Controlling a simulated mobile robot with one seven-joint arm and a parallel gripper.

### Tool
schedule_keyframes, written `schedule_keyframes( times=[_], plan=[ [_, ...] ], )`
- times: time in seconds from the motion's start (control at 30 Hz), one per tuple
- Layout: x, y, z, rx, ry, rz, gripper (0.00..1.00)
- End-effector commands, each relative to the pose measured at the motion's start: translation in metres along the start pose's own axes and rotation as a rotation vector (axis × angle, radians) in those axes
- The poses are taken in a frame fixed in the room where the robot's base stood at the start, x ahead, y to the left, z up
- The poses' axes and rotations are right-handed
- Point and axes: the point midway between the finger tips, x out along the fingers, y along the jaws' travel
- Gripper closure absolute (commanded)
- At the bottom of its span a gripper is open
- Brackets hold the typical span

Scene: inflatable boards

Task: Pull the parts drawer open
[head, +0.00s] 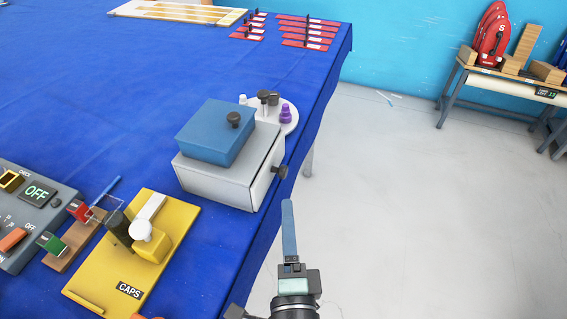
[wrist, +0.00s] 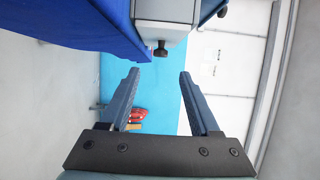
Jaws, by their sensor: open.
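The parts drawer is in a light grey box (head: 215,182) near the right edge of the blue table. Its front (head: 264,182) faces right, over the table edge, and looks shut or nearly so. A dark knob (head: 280,171) sticks out from that front. In the wrist view my gripper (wrist: 160,73) is open and empty.
A blue box with a black knob (head: 214,132) sits on the grey box. A round white tray (head: 291,125) with small knobs stands behind it. A yellow CAPS board (head: 95,273) and a grey OFF panel (head: 20,225) lie left.

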Motion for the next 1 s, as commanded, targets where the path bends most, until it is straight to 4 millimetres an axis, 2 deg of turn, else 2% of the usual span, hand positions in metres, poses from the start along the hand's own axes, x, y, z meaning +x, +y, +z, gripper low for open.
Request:
schedule_keyframes(
  times=[0.4, 0.6, 0.8, 1.0],
  plan=[
    [0.072, -0.004, 0.000, -0.004, -0.002, -0.002, 0.37],
    [0.100, -0.002, 0.000, -0.004, -0.001, -0.002, 0.37],
    [0.113, -0.002, 0.001, -0.005, -0.002, -0.001, 0.37],
    [0.115, -0.001, 0.001, -0.004, -0.002, 0.000, 0.37]
  ],
)
